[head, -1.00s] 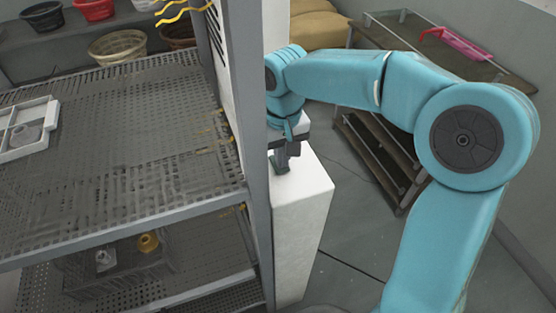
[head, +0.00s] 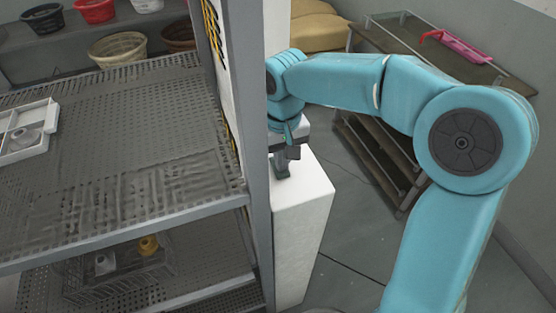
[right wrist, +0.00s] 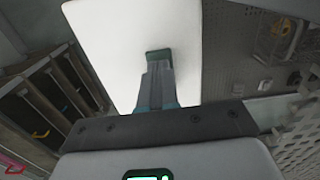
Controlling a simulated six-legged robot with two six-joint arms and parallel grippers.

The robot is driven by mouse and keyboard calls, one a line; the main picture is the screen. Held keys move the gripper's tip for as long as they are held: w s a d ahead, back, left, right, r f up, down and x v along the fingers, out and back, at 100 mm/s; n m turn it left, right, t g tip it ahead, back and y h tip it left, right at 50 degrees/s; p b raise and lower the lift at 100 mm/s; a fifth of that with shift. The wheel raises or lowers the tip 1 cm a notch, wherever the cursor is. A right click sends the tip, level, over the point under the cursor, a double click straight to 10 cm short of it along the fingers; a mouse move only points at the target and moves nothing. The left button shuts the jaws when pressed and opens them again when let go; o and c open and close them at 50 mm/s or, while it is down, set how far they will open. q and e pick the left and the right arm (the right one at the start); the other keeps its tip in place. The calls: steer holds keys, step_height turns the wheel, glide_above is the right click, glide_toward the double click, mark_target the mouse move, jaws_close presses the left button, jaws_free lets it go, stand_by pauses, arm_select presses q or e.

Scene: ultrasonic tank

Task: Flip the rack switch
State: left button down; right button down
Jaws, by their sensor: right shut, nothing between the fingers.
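My right gripper (head: 281,174) is shut and empty, pointing down just above the top of a white box-like block (head: 303,215) beside the rack. In the right wrist view its closed fingers (right wrist: 158,56) lie in front of the block's plain white surface (right wrist: 105,40); I cannot tell whether they touch it. The grey metal rack (head: 256,150) with perforated shelves stands left of the gripper. I cannot make out a switch; the rack post and my own gripper may hide it. My left gripper is not in view.
A white divided tray (head: 47,112) lies on the rack's upper shelf, and a wire basket (head: 120,280) sits lower. Several baskets, one red (head: 94,10), stand at the back. A low shelf unit (head: 440,45) with a pink tray (head: 465,47) stands behind my right arm. Floor beside the block is clear.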

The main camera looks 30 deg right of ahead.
steer(key=r+p, duration=0.2)
steer(key=r, duration=0.1)
steer(key=shift+s+r, duration=0.1)
steer(key=shift+s, duration=0.1)
step_height(320, 180, up, 2)
steer(key=shift+w+r+p, duration=0.1)
steer(key=shift+w+p, duration=0.05)
steer(key=shift+p, duration=0.8)
steer(key=shift+r+p, duration=0.35)
steer(key=shift+r, duration=0.05)
steer(key=shift+s, duration=0.2)
